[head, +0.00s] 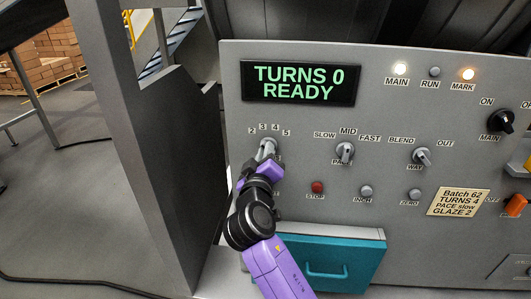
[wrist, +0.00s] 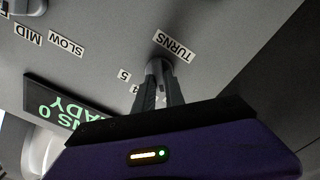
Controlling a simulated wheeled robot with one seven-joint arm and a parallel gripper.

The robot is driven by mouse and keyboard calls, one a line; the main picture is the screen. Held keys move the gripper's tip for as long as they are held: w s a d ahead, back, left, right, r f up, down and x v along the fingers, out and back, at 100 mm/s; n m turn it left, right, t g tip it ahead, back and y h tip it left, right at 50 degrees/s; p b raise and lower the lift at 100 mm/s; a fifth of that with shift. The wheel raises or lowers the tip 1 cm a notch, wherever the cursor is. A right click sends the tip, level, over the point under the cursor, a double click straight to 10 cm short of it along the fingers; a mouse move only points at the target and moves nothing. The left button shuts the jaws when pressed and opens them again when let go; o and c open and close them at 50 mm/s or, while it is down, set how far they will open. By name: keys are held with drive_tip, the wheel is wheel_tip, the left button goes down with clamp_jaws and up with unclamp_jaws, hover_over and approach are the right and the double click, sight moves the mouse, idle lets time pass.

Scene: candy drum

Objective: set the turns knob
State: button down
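The turns knob (wrist: 157,67) is a small grey knob on the grey control panel, beside its TURNS label. My gripper (head: 266,150) is at the knob in the head view and covers most of it. In the wrist view my two dark fingers (wrist: 158,80) come together on either side of the knob, with no clear gap to it. Numbers 2 to 5 show around the dial in the head view. The knob's pointer is hidden, so its setting cannot be read from it. The display (head: 300,83) reads TURNS 0, READY. A card (head: 458,202) reads TURNS 4, PACE slow, GLAZE 2.
The pace knob (head: 345,152) and way knob (head: 421,157) stand to the right. A red stop button (head: 317,187) and grey inch button (head: 365,191) lie below. A teal drawer (head: 330,258) projects under them. A grey post (head: 130,130) stands left of the panel.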

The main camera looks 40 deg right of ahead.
drive_tip(key=shift+f+m+b, duration=0.15)
drive_tip(key=shift+m+b, duration=0.15)
drive_tip(key=shift+b, duration=0.3)
drive_tip(key=m+b, duration=0.5)
drive_tip(key=b, duration=0.2)
drive_tip(key=shift+s, duration=0.1)
drive_tip(key=shift+r, duration=0.2)
drive_tip(key=c, duration=1.4)
unclamp_jaws()
